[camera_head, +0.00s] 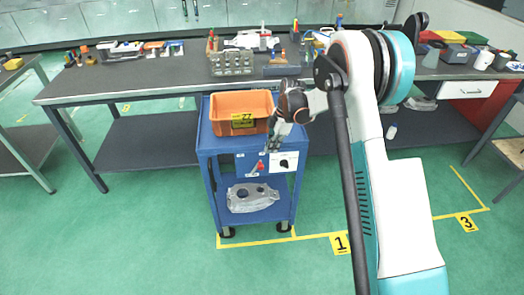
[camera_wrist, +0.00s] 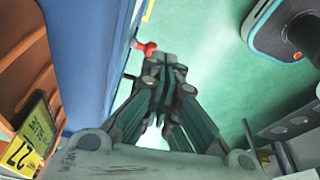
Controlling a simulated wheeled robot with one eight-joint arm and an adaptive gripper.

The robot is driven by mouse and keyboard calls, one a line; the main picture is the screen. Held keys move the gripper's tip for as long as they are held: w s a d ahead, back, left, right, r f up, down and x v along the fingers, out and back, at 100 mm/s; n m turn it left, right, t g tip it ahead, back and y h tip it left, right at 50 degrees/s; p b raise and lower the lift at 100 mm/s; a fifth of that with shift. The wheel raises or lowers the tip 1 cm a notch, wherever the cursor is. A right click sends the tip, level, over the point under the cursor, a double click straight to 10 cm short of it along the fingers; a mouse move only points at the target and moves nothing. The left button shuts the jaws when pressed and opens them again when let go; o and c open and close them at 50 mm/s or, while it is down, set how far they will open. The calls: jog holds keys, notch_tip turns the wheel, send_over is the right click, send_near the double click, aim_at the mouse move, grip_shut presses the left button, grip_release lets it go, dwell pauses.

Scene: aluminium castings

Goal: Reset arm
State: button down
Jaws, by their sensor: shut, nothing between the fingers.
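My gripper (camera_head: 271,149) hangs fingers-down at the front right of the blue cart (camera_head: 225,147), beside the orange bin (camera_head: 241,103). In the wrist view my gripper (camera_wrist: 164,62) has its two fingers together with nothing between them. The fingertips appear close to a red knob (camera_wrist: 146,47) on the cart's front, which also shows in the head view (camera_head: 261,165). I cannot tell whether they touch it. My arm reaches from the right side of the head view over the cart.
A grey metal casting (camera_head: 252,198) lies on the cart's lower shelf. A long dark workbench (camera_head: 150,78) with tools and parts stands behind. A yellow label (camera_head: 243,120) marks the bin. Green floor is clear left and in front of the cart, with yellow lines.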

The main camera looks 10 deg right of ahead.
jog(key=shift+d+r, duration=0.2)
jog(key=shift+d, duration=0.15)
jog(key=s+d+r+m+t+h, duration=0.15)
jog(key=s+r+m, duration=0.25)
jog(key=s+r, duration=0.5)
jog(key=s+r+m+t, duration=0.2)
jog(key=s+r+m, duration=0.3)
jog(key=r, duration=0.9)
jog(key=s+d+r+m+t, duration=0.1)
jog(key=s+m, duration=0.4)
jog(key=s, duration=0.6)
jog(key=s+d+r+m+t+h, duration=0.1)
jog(key=s+m+t, duration=0.2)
jog(key=s, duration=0.9)
jog(key=shift+s+m, duration=0.15)
jog(key=shift+m, duration=0.85)
